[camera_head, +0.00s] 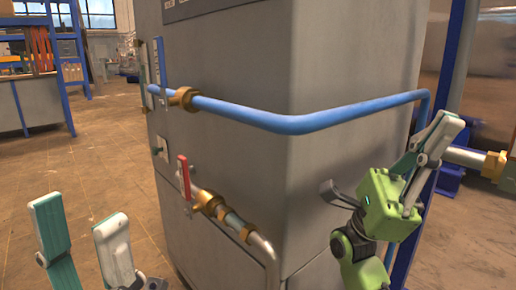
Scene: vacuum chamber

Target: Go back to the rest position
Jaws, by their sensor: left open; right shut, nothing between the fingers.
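My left gripper (78,212) is at the bottom left, its two grey-and-teal fingers apart and pointing up, with nothing between them. It is in front of the floor, left of the grey cabinet. My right gripper (444,127) is at the right, with a green body and its fingers together, pointing up and right. Nothing shows in its fingers. It overlaps the cabinet's right edge and the blue pipe's right end in the picture. I cannot tell whether it touches either one.
The large grey cabinet (236,62) fills the middle. A blue pipe (297,124) runs around its corner. A blue valve handle (160,62) and a red valve handle (184,177) stick out on its left face. Open floor (103,150) lies at left; brass-fitted piping (466,157) is at right.

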